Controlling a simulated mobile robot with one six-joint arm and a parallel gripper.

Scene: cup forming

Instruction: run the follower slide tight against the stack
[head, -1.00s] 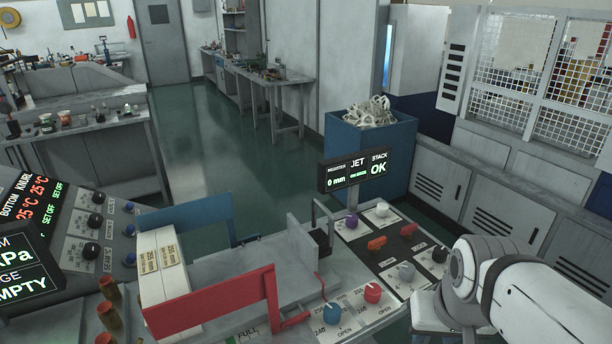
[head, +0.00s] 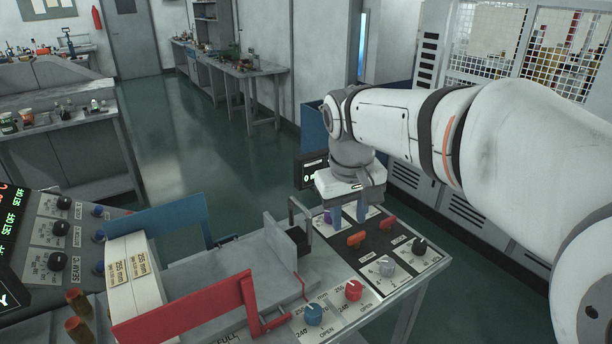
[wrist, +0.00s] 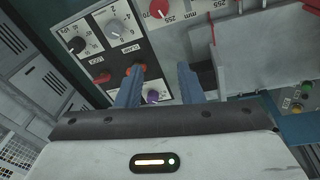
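The stack (head: 130,275) is a set of white packs standing on edge at the left of the grey bed, between the blue and red side rails. The follower slide (head: 281,246) appears to be the upright grey plate at the bed's right end, with a black block and a grey loop handle (head: 291,208). A stretch of bare bed separates it from the stack. My gripper (head: 349,218) points down over the control panel, right of the slide's handle and apart from it. Its two blue fingers are apart and empty, as the wrist view (wrist: 160,73) also shows.
The panel under my gripper carries an orange lever (head: 356,239) and several knobs, including a purple one (wrist: 152,97) close to the fingers. The red rail (head: 190,312) and blue rail (head: 172,222) flank the bed. The small display (head: 308,172) is partly hidden by my arm.

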